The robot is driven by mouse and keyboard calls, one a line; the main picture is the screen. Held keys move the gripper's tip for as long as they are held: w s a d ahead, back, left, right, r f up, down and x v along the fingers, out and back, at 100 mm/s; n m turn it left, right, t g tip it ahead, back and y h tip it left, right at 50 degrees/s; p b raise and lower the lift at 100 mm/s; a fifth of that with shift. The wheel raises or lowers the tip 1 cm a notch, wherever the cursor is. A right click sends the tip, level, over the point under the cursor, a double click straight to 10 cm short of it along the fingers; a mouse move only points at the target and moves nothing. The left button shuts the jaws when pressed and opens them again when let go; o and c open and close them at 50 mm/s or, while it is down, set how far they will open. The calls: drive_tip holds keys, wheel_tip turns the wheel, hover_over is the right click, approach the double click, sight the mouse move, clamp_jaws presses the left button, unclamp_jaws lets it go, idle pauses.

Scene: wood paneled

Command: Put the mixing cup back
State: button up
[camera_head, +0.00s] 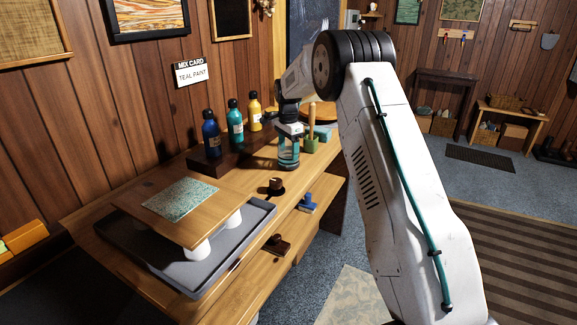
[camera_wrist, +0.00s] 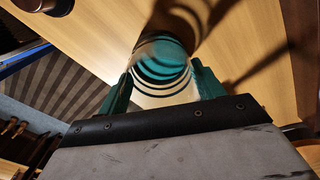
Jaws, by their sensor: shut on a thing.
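The mixing cup (camera_head: 288,157) is a clear cup with dark rings and teal in it. It is upright at the work table's (camera_head: 245,180) right half, in front of a green holder. My gripper (camera_head: 289,131) comes down from above and is shut on the cup. In the wrist view the cup (camera_wrist: 162,62) sits between my gripper's two green fingers (camera_wrist: 163,85), with wood surface beyond it. I cannot tell whether the cup's base touches the table.
Blue (camera_head: 211,136), teal (camera_head: 235,122) and yellow (camera_head: 255,113) bottles stand on a dark wooden block (camera_head: 215,163) behind. A grey tray (camera_head: 190,277) with a raised board (camera_head: 150,213) fills the table's left. A small brown-topped object (camera_head: 276,185) stands near the front edge.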

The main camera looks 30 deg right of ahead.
drive_tip(key=shift+f, duration=0.25)
drive_tip(key=o, duration=1.3)
wheel_tip(320, 180, up, 8)
